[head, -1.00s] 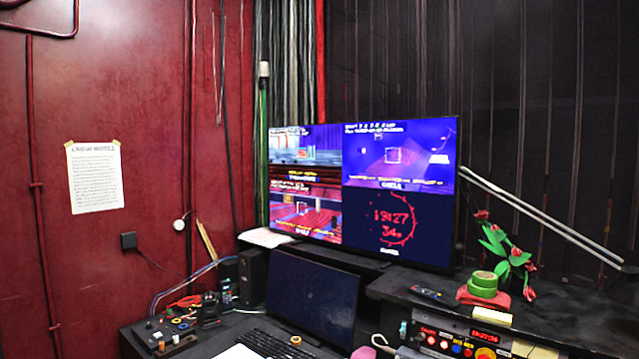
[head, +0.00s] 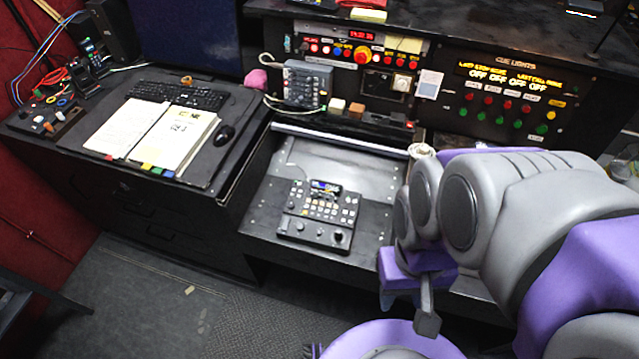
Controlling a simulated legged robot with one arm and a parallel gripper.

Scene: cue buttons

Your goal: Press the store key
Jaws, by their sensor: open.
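A small black control console (head: 318,213) with a little screen, rows of pale keys and several knobs sits on the pull-out shelf (head: 265,200). Its key labels are too small to read, so I cannot tell which one is the store key. My gripper (head: 407,308) is at the lower right of the console, apart from it and in front of the shelf's right end. Its jaws are open and I see nothing between them. My grey and purple arm hides part of the desk on the right.
A cue lights panel (head: 508,97) with red and green buttons is at the back right. A grey keypad unit (head: 305,85) stands behind the shelf. An open notebook (head: 168,135), a keyboard (head: 178,94) and a mouse (head: 224,134) lie on the left desk. Open floor is at lower left.

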